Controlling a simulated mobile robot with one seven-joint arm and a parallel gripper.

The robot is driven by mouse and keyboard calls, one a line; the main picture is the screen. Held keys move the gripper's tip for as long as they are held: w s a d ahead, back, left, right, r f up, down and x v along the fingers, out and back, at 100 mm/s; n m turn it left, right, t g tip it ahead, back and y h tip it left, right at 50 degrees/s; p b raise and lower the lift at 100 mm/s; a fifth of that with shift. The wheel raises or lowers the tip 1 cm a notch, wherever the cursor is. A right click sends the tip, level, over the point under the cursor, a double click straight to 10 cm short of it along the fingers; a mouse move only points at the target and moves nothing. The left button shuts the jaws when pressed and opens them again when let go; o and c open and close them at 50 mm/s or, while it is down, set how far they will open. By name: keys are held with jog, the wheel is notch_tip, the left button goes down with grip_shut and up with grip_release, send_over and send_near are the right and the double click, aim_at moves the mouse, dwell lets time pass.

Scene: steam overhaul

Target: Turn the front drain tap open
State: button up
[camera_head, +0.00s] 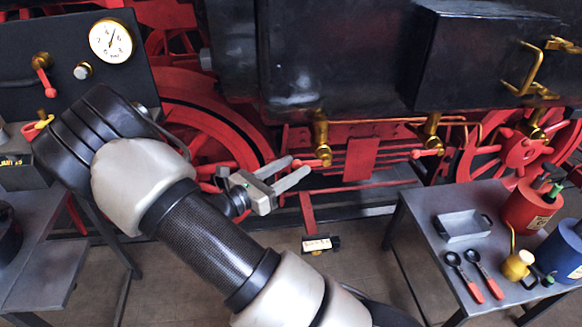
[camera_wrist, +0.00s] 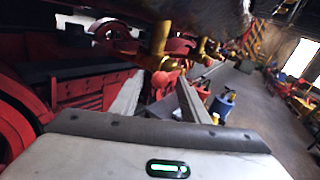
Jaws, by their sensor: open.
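Several brass drain taps with red handles hang under the black cylinder block. In the head view, the left one (camera_head: 321,130) is nearest my gripper, another (camera_head: 432,128) is mid-right, and one (camera_head: 537,124) is farther right. I cannot tell from labels which is the front tap. In the wrist view, a brass tap (camera_wrist: 160,38) with a red handle stands ahead of and above the open fingers; contact is not clear.
A grey table (camera_head: 424,222) at right holds a metal tray (camera_head: 464,224), two red-handled spoons, a red can (camera_head: 529,206) and a blue can. Red wheels and frame lie behind my gripper. A gauge panel (camera_head: 75,62) stands at left.

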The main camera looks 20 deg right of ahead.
jog(key=shift+d, duration=0.1)
grip_shut()
jog(key=shift+f, duration=0.1)
